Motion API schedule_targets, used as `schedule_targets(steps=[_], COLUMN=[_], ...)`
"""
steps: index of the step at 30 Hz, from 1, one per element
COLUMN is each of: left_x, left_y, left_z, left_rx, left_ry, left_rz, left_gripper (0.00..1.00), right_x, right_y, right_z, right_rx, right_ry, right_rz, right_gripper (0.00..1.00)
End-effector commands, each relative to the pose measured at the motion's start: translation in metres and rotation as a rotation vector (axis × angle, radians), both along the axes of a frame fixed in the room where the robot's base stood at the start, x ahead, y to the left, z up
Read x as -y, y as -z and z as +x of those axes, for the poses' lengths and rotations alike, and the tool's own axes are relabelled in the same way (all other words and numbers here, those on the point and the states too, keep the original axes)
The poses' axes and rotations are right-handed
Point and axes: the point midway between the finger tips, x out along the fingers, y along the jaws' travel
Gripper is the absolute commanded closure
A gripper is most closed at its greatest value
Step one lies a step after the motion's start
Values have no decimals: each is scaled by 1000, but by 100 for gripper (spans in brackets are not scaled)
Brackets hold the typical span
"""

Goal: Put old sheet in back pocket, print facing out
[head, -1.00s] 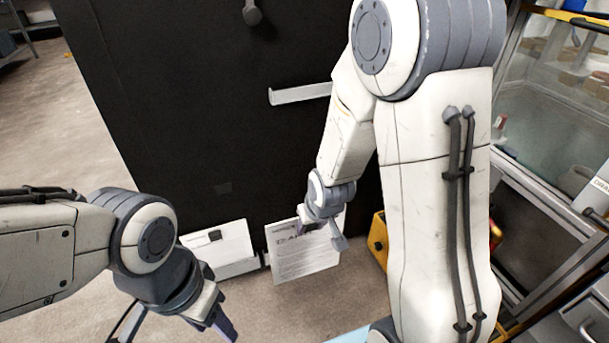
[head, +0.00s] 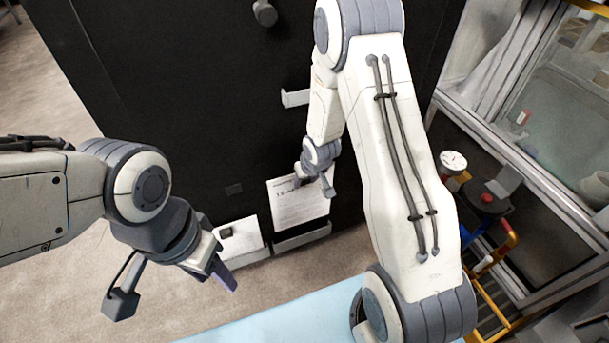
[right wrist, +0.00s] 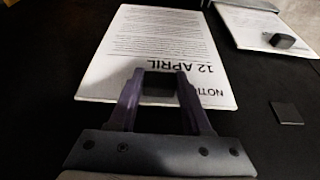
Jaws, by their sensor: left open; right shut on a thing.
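A white printed sheet (head: 297,207) headed "NOTICE 12 APRIL" hangs upright in front of the black panel, print facing away from the panel. My right gripper (head: 315,180) is shut on its top edge; the right wrist view shows the sheet (right wrist: 155,50) upside down and the fingers (right wrist: 160,88) at its heading. The sheet's lower edge is just above a pale pocket (head: 302,238); I cannot tell whether it is in front of or over the opening. A second white sheet (head: 240,237) with a small black block stands in the pocket to the left. My left gripper (head: 222,272) is open and empty.
The black panel (head: 200,100) carries a knob (head: 264,12), a pale ledge (head: 295,97) partly behind my right arm, and a small dark square (head: 233,189). Frames, a gauge and a yellow cart stand at right. A light blue surface (head: 270,318) lies at the bottom.

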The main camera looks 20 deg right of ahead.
Motion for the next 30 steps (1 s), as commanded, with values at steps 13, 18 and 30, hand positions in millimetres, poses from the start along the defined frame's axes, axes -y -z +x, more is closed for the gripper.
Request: schedule_targets(steps=[13, 18, 30], left_x=[0, 0, 0], left_y=[4, 13, 41], left_z=[0, 0, 0], left_rx=[0, 0, 0], left_ry=[0, 0, 0], left_rz=[0, 0, 0], left_gripper=[50, 50, 50], right_x=[-3, -3, -3], right_y=[4, 15, 52], right_z=[0, -1, 0], right_rx=[1, 0, 1], right_ry=[-4, -4, -4], right_rz=[-2, -2, -2], right_gripper=[100, 100, 100])
